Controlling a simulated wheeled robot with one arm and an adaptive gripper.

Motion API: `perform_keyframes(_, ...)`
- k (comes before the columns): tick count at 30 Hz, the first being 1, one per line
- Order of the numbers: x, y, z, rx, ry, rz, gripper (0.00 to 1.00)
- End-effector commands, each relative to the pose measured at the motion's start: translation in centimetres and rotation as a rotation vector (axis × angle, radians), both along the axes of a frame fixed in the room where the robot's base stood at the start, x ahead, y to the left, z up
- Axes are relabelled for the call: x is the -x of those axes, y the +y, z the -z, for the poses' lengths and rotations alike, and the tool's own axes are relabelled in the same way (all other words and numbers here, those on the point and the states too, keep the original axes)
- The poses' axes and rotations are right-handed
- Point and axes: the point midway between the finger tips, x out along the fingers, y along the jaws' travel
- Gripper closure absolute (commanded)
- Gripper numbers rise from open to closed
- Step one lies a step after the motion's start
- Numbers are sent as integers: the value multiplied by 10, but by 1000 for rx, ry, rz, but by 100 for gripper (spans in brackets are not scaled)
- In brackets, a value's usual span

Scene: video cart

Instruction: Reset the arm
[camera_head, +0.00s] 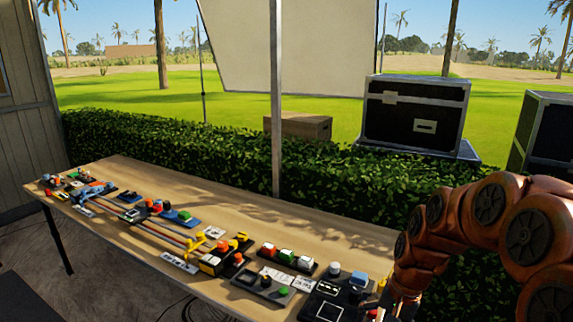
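My arm is the orange, jointed one at the right edge of the head view, curving down toward the right end of the table. Its lower end (398,300) reaches the bottom edge of the picture, beside a black panel (330,312). The fingers are too small and cut off to tell whether they are open or shut. Nothing can be made out in the grip.
A wooden table (300,225) runs from left to lower right. Its front side bears several control boxes, including a red, green and white button row (286,256) and a yellow-handled unit (215,255). A pole (276,120), a hedge (130,140) and a black case (415,112) stand behind.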

Motion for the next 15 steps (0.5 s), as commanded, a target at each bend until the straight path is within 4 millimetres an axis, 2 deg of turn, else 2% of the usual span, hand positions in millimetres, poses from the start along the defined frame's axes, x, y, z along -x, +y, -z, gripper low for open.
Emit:
perform_keyframes(7,63,21,-30,38,-2,-169,0)
perform_keyframes(15,134,31,-49,82,5,-329,0)
